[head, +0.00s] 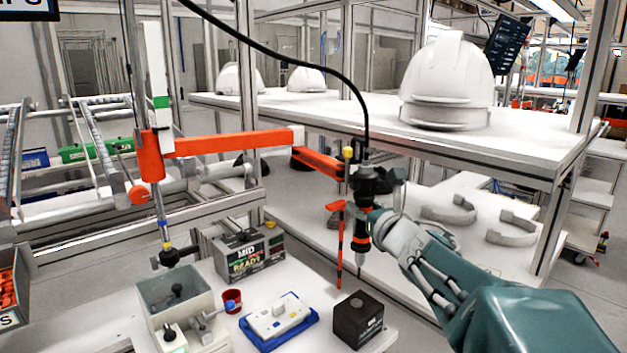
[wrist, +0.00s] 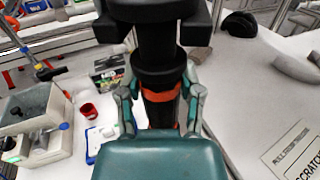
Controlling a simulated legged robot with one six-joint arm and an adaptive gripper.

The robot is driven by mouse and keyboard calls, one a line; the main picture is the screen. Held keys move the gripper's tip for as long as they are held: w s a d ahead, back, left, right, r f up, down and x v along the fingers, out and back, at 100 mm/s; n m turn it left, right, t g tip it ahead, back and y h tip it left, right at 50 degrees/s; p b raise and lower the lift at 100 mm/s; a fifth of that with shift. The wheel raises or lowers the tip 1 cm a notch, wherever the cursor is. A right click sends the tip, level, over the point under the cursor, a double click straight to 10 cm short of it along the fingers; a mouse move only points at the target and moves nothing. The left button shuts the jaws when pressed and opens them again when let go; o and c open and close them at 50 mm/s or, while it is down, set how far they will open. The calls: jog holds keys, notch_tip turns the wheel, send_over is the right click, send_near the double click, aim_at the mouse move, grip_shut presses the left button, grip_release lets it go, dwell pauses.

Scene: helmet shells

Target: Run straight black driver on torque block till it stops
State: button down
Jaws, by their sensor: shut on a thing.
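The straight black driver (head: 366,205) hangs upright from the orange jointed arm, with an orange band near its lower end and its tip pointing down. My gripper (head: 378,215) is shut around the driver's body. In the wrist view the driver (wrist: 160,75) stands between the two fingers of my gripper (wrist: 160,104). A black block (head: 358,318) with a small round feature on top sits at the front right of the white bench; I take it to be the torque block. The driver's tip is above the bench, apart from the block.
The orange arm (head: 228,142) spans the bench. A blue tray (head: 280,322) with a white part, a red cup (head: 231,301), a grey box (head: 247,258) marked READY and a grey-white fixture (head: 176,300) stand left of the block. White helmet shells (head: 447,80) stand on the shelf above.

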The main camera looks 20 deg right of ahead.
aim_at(365, 240)
jog(key=shift+f, duration=0.15)
jog(key=shift+f, duration=3.25)
dwell(0.8)
jog(key=shift+r, duration=0.1)
jog(key=shift+r, duration=3.1)
